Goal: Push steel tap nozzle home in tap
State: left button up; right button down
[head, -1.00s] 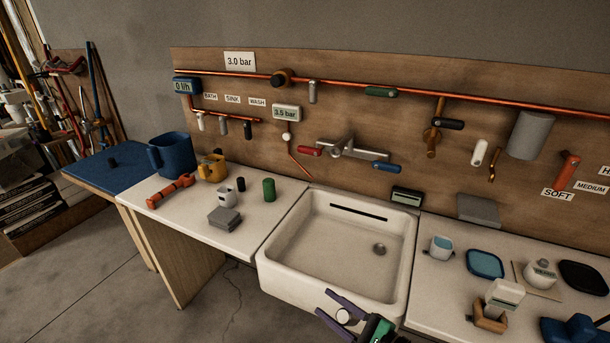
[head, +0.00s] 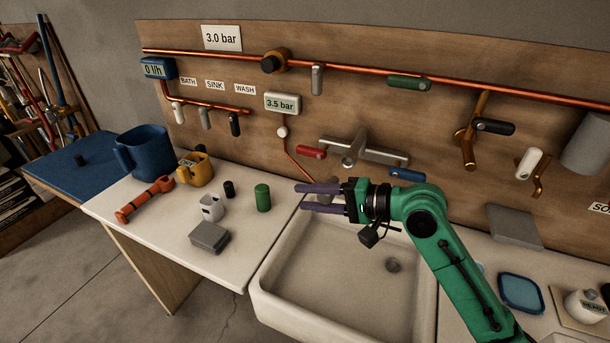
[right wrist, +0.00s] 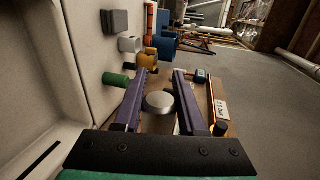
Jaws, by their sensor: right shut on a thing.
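The steel tap (head: 372,152) is fixed to the wooden wall board above the sink, with a red handle (head: 311,152) and a blue handle (head: 406,174). My right gripper (head: 318,197) reaches in from the right over the sink, below and left of the tap, its purple fingers pointing left. It is shut on the steel nozzle, a round silver disc between the fingers in the right wrist view (right wrist: 159,103). In the head view the nozzle is largely hidden by the fingers. It is apart from the tap. My left gripper is not in view.
The white sink (head: 275,305) lies below my right arm. A green cylinder (head: 263,198), grey block (head: 209,238) and white cup (head: 211,208) stand on the left counter. A copper pipe (head: 297,166) runs down the board near the gripper.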

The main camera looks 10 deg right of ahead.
jog(key=shift+w, duration=0.25)
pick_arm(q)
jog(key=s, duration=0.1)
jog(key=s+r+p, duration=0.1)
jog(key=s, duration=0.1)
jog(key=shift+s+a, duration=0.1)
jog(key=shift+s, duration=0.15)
pick_arm(e)
jog(key=w+d, duration=0.1)
jog(key=w+d+r, duration=0.1)
jog(key=d, duration=0.1)
jog(key=shift+w, duration=0.3)
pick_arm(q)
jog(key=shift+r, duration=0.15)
pick_arm(e)
jog(key=shift+r, duration=0.1)
pick_arm(q)
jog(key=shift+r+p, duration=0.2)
jog(key=shift+p, duration=0.15)
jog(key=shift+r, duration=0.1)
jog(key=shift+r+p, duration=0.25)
jog(key=shift+p, duration=0.1)
